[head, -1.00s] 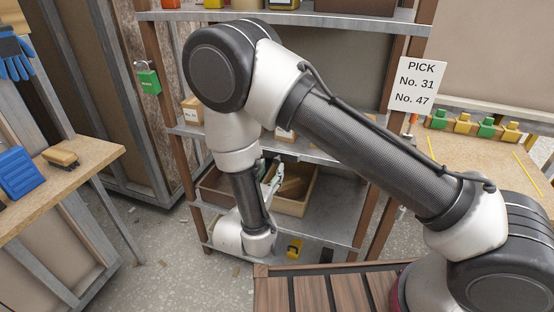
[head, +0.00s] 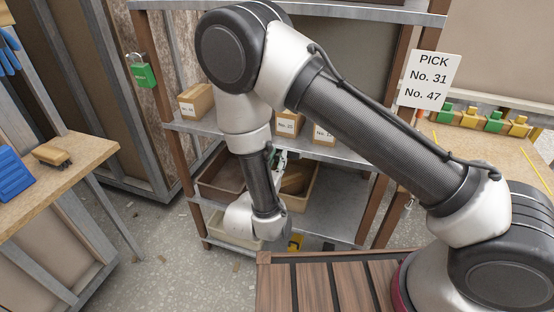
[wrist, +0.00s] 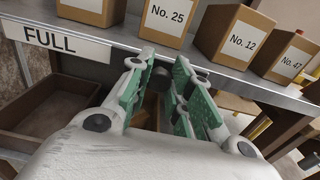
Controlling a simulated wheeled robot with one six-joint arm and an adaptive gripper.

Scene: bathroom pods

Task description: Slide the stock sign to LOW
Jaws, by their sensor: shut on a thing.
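A white sign plate reading FULL (wrist: 66,40) is on the front edge of a metal shelf, left of my gripper in the wrist view. No LOW lettering shows. My gripper (wrist: 162,78) has green-padded fingers and is shut on a small dark round knob (wrist: 160,76) just below the shelf edge. Whether the knob joins the sign is hidden. In the head view, my gripper (head: 279,160) is mostly hidden behind my forearm, at the shelf front.
Numbered cardboard boxes stand on the shelf above, including No. 25 (wrist: 164,18) and No. 12 (wrist: 235,36). Open brown bins (wrist: 40,117) sit below. A PICK card (head: 429,80) hangs at the right post.

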